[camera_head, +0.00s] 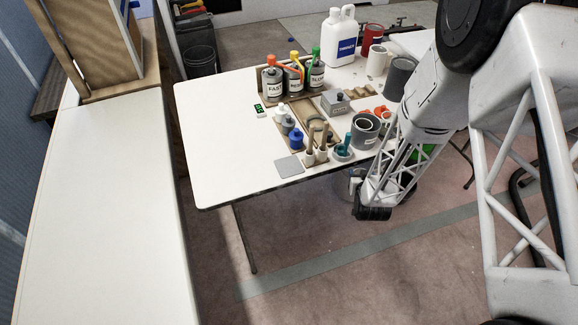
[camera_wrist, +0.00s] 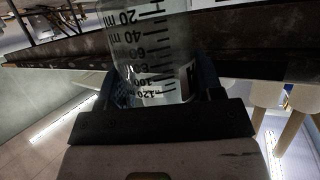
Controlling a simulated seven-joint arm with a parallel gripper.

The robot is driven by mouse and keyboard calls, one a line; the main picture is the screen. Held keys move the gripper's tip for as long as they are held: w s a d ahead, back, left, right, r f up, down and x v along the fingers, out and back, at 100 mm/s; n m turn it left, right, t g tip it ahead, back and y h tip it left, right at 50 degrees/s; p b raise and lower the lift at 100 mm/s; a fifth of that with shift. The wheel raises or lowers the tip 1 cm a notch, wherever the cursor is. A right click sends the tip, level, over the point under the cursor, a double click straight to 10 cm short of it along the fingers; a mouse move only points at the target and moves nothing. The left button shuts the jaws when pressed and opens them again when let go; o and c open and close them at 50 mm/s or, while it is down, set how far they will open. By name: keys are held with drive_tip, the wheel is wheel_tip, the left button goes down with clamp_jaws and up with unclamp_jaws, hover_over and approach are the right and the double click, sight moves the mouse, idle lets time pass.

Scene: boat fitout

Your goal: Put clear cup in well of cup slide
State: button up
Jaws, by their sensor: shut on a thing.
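The clear cup (camera_wrist: 155,45) has black millilitre marks and fills the upper middle of the wrist view, its print upside down there. My gripper (camera_wrist: 158,82) is shut on it, with a blue-grey finger on each side. In the head view my gripper (camera_head: 356,184) is small and partly hidden by my arm, just off the table's front edge; the cup is hard to make out there.
The white table (camera_head: 222,130) is bare at its left. Labelled bottles (camera_head: 295,77), a white jug (camera_head: 340,38), blue-capped bottles (camera_head: 296,138), a grey container (camera_head: 365,131), a grey pad (camera_head: 289,167) and upright tools crowd the rest. A pale counter (camera_head: 95,210) runs along the left.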

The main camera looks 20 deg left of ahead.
drive_tip(key=s+a+r+n+g+y, duration=0.1)
drive_tip(key=s+a+r+n+y, duration=0.1)
drive_tip(key=s+a+r, duration=0.5)
drive_tip(key=s+a+r+n+g+y, duration=0.2)
drive_tip(key=s+a+r, duration=0.5)
drive_tip(key=s, duration=0.6)
drive_tip(key=shift+n+y, duration=0.3)
drive_tip(key=shift+n, duration=0.1)
drive_tip(key=w+a+f, duration=0.1)
drive_tip(key=w+a, duration=0.7)
drive_tip(key=w, duration=0.3)
drive_tip(key=shift+a+f, duration=0.2)
drive_tip(key=shift+a, duration=0.2)
drive_tip(key=shift+w, duration=0.15)
drive_tip(key=shift+w+a+f, duration=0.1)
drive_tip(key=shift+w+a, duration=0.35)
drive_tip(key=shift+w, duration=0.05)
drive_tip(key=shift+w+a+f, duration=0.1)
drive_tip(key=shift+f, duration=1.4)
